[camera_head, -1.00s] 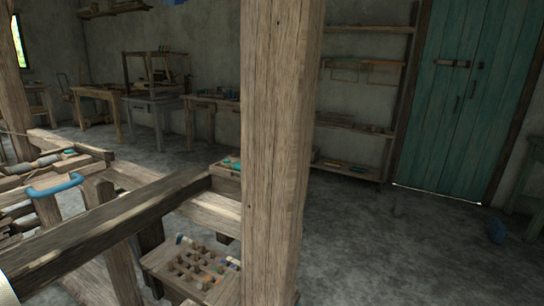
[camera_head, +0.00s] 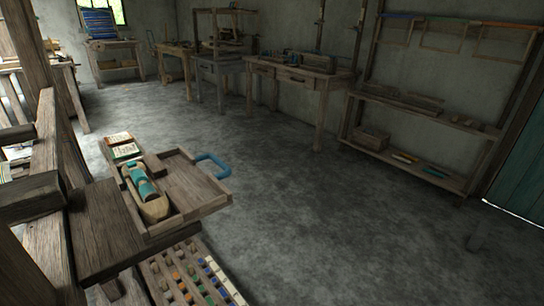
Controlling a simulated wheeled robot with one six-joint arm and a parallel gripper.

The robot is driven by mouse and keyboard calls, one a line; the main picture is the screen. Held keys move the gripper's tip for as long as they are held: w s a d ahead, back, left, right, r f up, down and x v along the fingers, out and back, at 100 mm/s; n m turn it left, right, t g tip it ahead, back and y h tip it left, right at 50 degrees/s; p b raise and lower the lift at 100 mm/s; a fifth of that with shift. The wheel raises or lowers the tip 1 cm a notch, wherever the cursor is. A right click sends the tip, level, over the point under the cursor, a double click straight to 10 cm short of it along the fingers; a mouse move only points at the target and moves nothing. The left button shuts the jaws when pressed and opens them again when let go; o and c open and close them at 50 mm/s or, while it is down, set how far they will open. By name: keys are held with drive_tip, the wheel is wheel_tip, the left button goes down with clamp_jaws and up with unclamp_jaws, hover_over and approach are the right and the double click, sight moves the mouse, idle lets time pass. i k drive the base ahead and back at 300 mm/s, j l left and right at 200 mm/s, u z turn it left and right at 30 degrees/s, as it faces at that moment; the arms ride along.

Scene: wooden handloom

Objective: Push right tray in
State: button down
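A wooden tray (camera_head: 188,186) with a blue loop handle (camera_head: 214,163) sits at the loom's side in the camera view. The handle is on its far right edge, and the tray sticks out past the wooden shelf beside it. A boat-shaped wooden piece with a teal spool (camera_head: 143,183) lies in a compartment on its left. I cannot tell from this view whether this is the right tray. My gripper is not in view.
Loom beams (camera_head: 50,160) fill the left edge. A gridded box of colored pieces (camera_head: 190,275) is below the tray. Benches (camera_head: 300,78) and a shelf unit (camera_head: 420,140) line the back wall. Grey floor (camera_head: 330,240) at centre and right is open.

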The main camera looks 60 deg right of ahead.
sight(192, 195)
drive_tip(key=k+l, duration=0.1)
drive_tip(key=l, duration=0.25)
drive_tip(key=k+l, duration=0.15)
drive_tip(key=l, duration=0.2)
drive_tip(key=k+l, duration=0.1)
drive_tip(key=l, duration=0.25)
drive_tip(key=k+l, duration=0.1)
drive_tip(key=l, duration=0.3)
drive_tip(key=k+l, duration=0.15)
drive_tip(key=l, duration=0.2)
